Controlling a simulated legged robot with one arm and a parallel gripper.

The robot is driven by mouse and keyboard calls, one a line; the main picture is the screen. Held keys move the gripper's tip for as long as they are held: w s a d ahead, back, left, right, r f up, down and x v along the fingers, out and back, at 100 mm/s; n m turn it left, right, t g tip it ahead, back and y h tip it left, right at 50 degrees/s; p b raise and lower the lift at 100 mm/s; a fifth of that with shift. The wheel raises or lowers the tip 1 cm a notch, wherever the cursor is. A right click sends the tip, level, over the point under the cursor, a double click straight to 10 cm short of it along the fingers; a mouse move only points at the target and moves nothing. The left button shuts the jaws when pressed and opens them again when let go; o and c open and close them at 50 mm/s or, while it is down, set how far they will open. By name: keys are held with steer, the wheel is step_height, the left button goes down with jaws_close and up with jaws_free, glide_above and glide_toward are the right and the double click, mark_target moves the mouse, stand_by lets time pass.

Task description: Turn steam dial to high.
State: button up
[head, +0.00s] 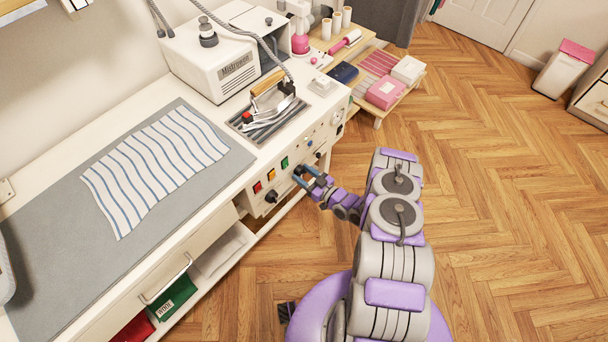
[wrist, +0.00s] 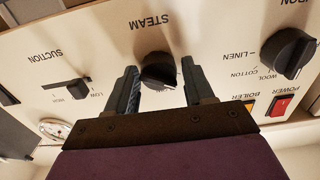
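The steam dial (wrist: 158,72) is a round black knob on the cream control panel, under the label STEAM, which appears upside down in the wrist view. My gripper (wrist: 158,66) is open, with one finger on each side of the dial. Narrow gaps seem to show between fingers and knob; I cannot tell how deep the fingertips reach around it. In the head view my gripper (head: 305,173) is at the panel front and mostly hides the steam dial. The dial's pointer and setting marks are not readable.
An iron dial (wrist: 289,52) and red power switch (wrist: 281,105) are on the right in the wrist view. A suction slider (wrist: 68,88) is on the left. Above the panel are an iron (head: 270,100) and white boiler unit (head: 225,60). Wooden floor (head: 480,190) is open at right.

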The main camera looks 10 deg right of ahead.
steer(key=shift+d, duration=0.15)
steer(key=c, duration=0.7)
steer(key=shift+m, duration=0.3)
steer(key=m+b, duration=0.3)
steer(key=m, duration=1)
steer(key=shift+f+m, duration=0.1)
steer(key=shift+m, duration=0.3)
steer(key=m, duration=0.3)
steer(key=shift+m+b, duration=0.3)
steer(key=shift+b, duration=0.05)
steer(key=m, duration=0.5)
steer(key=shift+m, duration=0.4)
